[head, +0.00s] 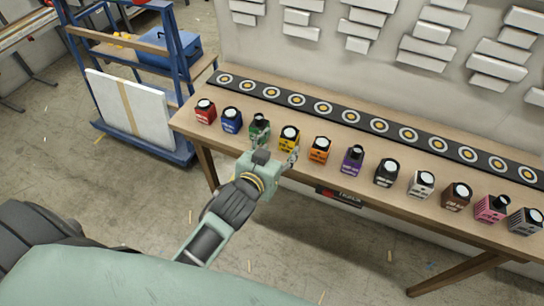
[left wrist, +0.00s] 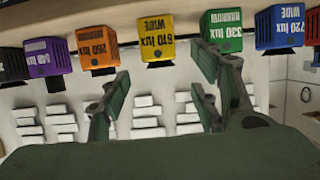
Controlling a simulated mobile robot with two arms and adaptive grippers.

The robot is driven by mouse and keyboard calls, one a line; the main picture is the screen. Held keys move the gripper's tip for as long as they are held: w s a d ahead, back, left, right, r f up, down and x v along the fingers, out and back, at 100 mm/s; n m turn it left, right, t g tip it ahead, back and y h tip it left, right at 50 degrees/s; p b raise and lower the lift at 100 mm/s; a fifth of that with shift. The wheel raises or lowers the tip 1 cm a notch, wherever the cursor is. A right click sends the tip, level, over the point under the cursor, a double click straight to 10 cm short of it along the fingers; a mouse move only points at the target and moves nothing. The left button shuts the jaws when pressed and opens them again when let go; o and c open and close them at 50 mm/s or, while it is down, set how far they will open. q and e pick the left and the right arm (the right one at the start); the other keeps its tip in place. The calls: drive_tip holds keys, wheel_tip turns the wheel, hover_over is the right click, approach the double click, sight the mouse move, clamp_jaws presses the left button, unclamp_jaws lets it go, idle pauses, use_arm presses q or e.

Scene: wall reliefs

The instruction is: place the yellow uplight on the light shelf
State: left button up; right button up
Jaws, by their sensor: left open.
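The yellow uplight (head: 287,145), a small box with a white round top, stands in the row on the table between a green and an orange one. In the left wrist view the yellow uplight (left wrist: 154,38) reads "610 lux WIDE", upside down. My left gripper (head: 275,145) is open and empty at the table's front edge, its fingers (left wrist: 160,82) spread either side of the yellow uplight's line, apart from it. One finger partly covers the green uplight (head: 259,124) in the head view. A long dark strip with ringed spots (head: 322,107), seemingly the light shelf, runs behind the row.
Neighbours stand close: the green uplight (left wrist: 221,30) and the orange uplight (left wrist: 97,47). More coloured uplights line the wooden table (head: 240,152). White wall blocks (head: 427,48) hang behind. A blue cart (head: 150,75) stands left. My right gripper is not seen.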

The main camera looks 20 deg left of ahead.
use_arm(q)
drive_tip(key=v, duration=0.5)
drive_tip(key=s+f+m+g, duration=0.1)
drive_tip(key=s+f+g, duration=0.25)
drive_tip(key=f, duration=1.25)
drive_tip(key=s+f+m+g, duration=0.1)
drive_tip(key=s+f+g, duration=0.3)
drive_tip(key=f, duration=1.2)
drive_tip(key=s+a+f+g, duration=0.2)
drive_tip(key=s+f, duration=0.8)
drive_tip(key=s, duration=0.5)
drive_tip(key=s+a+f+g, duration=0.3)
drive_tip(key=s+f, duration=0.8)
drive_tip(key=s, duration=0.5)
drive_tip(key=shift+a, duration=0.5)
